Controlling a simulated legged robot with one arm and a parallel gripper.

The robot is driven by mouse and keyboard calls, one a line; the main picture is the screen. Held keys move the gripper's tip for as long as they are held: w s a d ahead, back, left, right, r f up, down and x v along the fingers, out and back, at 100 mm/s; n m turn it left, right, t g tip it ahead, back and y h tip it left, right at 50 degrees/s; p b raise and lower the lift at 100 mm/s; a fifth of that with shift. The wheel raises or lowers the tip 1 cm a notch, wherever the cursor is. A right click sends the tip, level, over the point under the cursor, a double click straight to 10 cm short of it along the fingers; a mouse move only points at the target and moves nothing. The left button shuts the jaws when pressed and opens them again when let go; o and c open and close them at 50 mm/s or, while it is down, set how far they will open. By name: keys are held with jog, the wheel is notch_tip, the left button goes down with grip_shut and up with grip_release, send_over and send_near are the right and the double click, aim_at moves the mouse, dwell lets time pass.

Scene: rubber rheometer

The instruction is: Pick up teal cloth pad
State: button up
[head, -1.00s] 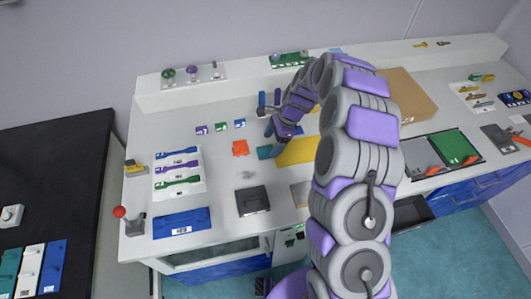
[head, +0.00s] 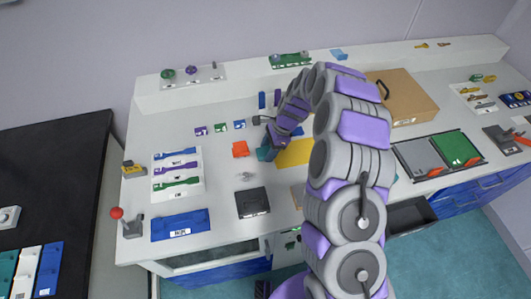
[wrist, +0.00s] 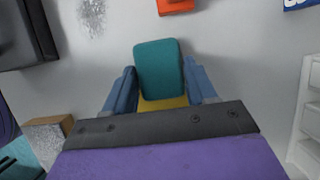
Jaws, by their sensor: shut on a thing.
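The teal cloth pad (wrist: 158,68) is between the two blue-grey fingers of my gripper (wrist: 161,88) in the wrist view, with a finger against each side. My gripper is shut on it. In the head view the pad (head: 264,154) is a small teal patch at the tip of my gripper (head: 267,150), partly hidden by it. A yellow patch shows just below the pad between the fingers. I cannot tell whether the pad is clear of the worktop.
A yellow sheet (head: 297,152) lies just right of my gripper. An orange block (head: 240,149) is to the left, and a dark square device (head: 253,203) is nearer the front. A cardboard box (head: 408,98) stands to the right. The worktop left of the gripper has bare patches.

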aim_at(263, 151)
jog(key=shift+c, duration=1.1)
jog(key=shift+r, duration=0.15)
notch_tip(263, 151, up, 4)
jog(key=shift+f+p, duration=0.25)
jog(key=shift+p, duration=0.5)
jog(key=s+d+p, duration=0.1)
jog(key=s, duration=0.4)
jog(key=s+d, duration=0.1)
jog(key=s, duration=0.4)
jog(key=s+d+r+p, duration=0.1)
jog(key=s+d, duration=0.1)
jog(key=s, duration=0.3)
jog(key=shift+s+d+r+p, duration=0.1)
jog(key=shift+s+p, duration=0.15)
jog(key=shift+p, duration=0.1)
jog(key=shift+c, duration=0.7)
